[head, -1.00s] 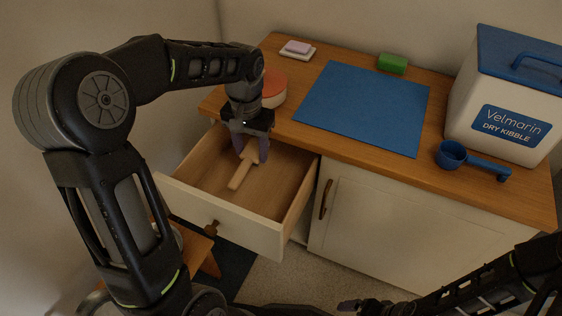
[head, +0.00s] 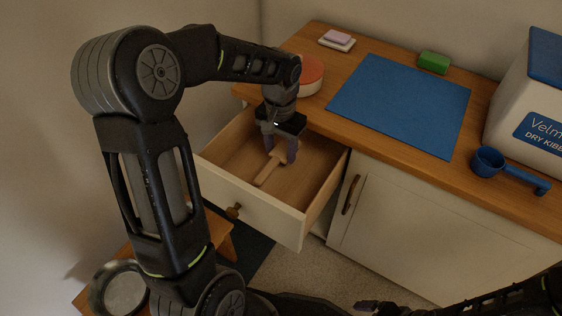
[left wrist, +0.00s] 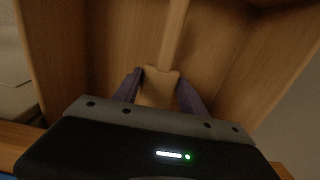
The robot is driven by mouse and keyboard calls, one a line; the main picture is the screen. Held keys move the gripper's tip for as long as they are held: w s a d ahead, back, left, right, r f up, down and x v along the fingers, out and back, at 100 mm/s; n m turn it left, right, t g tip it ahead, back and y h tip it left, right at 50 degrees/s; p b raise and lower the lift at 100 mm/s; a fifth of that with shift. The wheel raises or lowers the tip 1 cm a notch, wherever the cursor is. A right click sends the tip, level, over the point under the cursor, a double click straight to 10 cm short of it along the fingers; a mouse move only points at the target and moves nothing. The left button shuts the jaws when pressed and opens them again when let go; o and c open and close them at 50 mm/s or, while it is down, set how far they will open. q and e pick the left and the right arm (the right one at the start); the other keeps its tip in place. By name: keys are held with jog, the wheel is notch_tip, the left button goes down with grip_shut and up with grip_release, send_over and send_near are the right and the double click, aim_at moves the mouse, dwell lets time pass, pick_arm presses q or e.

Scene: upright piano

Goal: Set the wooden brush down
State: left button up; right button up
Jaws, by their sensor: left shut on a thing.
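The wooden brush (head: 266,171) is pale wood and lies inside the open drawer (head: 252,203), its handle pointing toward the drawer front. My left gripper (head: 280,152) reaches down into the drawer and is shut on the brush's wide end. In the left wrist view the brush (left wrist: 172,40) shows its wide end between the two purple fingers of my left gripper (left wrist: 159,92), with the handle running away. I cannot tell whether the brush touches the drawer floor. My right gripper (head: 368,306) shows only partly at the bottom edge, and its jaws are unclear.
On the counter are a blue mat (head: 400,105), a round orange-topped tin (head: 311,78), a soap dish (head: 337,41), a green block (head: 434,62), a blue scoop (head: 489,161) and a kibble bin (head: 520,100). A metal bowl (head: 122,290) sits on a wooden stool lower left.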

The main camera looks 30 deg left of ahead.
aim_at(281, 162)
pick_arm(q)
jog(key=shift+f+b, duration=0.9)
jog(key=shift+f, duration=1.55)
jog(key=shift+f, duration=0.2)
jog(key=o, duration=1.4)
jog(key=shift+r, duration=0.15)
notch_tip(281, 162, up, 12)
jog(key=p, duration=0.3)
jog(key=shift+p, duration=0.4)
